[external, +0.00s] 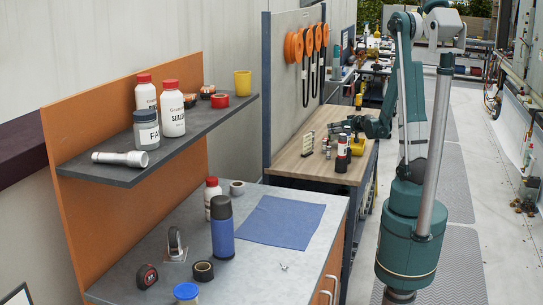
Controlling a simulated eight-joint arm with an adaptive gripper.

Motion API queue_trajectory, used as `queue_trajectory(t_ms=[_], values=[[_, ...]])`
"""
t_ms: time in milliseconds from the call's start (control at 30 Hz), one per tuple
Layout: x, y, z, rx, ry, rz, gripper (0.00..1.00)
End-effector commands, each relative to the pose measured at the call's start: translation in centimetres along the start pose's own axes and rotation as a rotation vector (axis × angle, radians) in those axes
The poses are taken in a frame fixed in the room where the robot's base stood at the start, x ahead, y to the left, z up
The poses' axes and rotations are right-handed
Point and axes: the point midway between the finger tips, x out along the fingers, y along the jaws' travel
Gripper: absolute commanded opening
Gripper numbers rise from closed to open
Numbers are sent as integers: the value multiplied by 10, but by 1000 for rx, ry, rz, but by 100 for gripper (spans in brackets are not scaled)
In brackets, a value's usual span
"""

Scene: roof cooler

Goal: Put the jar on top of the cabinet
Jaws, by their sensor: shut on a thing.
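A grey jar (146,129) with a dark lid and a pale label stands on the dark shelf at the left. Another small jar or tub with a blue lid (187,291) stands on the grey worktop at the bottom edge. The cabinet (325,285) under that worktop has an orange front with handles. My gripper (343,129) is far back over the wooden workbench, above a red and white bottle. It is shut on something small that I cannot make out.
The dark shelf (105,174) holds white bottles, a flashlight, tape rolls and a yellow cup. A blue bottle (222,229), tape rolls and a tape measure stand on the grey worktop. A blue cloth (280,220) lies flat there. The wooden workbench (300,168) holds several small items.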

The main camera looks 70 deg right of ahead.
Motion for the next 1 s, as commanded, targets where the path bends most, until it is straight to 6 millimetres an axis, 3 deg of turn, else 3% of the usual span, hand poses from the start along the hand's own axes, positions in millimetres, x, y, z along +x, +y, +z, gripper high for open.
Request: queue_trajectory(t_ms=[467,1000], values=[[-3,0,-7,-1,-1,0,17],[-24,0,-58,-1,-2,-1,17]])
